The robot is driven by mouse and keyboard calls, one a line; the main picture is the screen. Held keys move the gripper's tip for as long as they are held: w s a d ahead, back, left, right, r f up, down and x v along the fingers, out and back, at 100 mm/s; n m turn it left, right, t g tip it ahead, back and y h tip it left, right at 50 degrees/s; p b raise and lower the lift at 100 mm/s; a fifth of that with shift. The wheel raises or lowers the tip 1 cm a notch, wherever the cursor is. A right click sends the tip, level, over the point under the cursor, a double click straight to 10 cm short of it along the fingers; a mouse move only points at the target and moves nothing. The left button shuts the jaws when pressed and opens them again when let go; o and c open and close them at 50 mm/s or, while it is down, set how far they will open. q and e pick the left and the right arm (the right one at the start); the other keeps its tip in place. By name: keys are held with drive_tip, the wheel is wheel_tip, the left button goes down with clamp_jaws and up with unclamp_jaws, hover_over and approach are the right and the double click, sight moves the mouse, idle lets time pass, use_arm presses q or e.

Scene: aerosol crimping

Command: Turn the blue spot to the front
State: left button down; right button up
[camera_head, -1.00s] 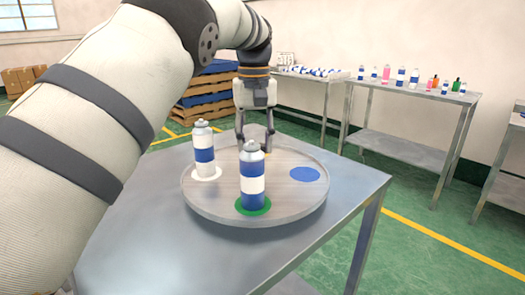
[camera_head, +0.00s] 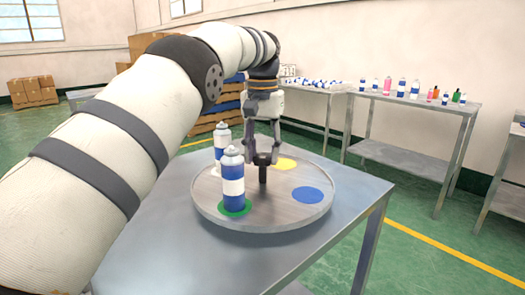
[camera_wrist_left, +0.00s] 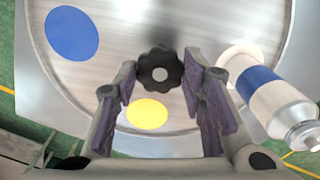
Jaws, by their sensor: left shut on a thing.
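A round grey turntable (camera_head: 285,222) lies on the metal table. Its blue spot (camera_head: 307,195) is bare, at the right and slightly toward the front; it also shows at the upper left of the left wrist view (camera_wrist_left: 72,33). A dark lobed knob (camera_wrist_left: 159,72) stands at the turntable's centre, on a dark post (camera_head: 263,175). My left gripper (camera_head: 263,157) points down and is shut on the knob, one finger on each side. One blue-and-white can (camera_head: 233,187) stands upright on the green spot (camera_head: 235,209) at front left. My right gripper is out of view.
A second blue-and-white can (camera_head: 221,134) stands behind the first, on a mostly hidden white spot. A bare yellow spot (camera_head: 288,164) is at the back. The table (camera_head: 335,235) is clear around the turntable. A side table (camera_head: 412,97) with bottles stands behind.

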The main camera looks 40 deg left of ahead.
use_arm(q)
drive_tip(key=shift+m, duration=1.9)
drive_tip(key=c, duration=1)
unclamp_jaws()
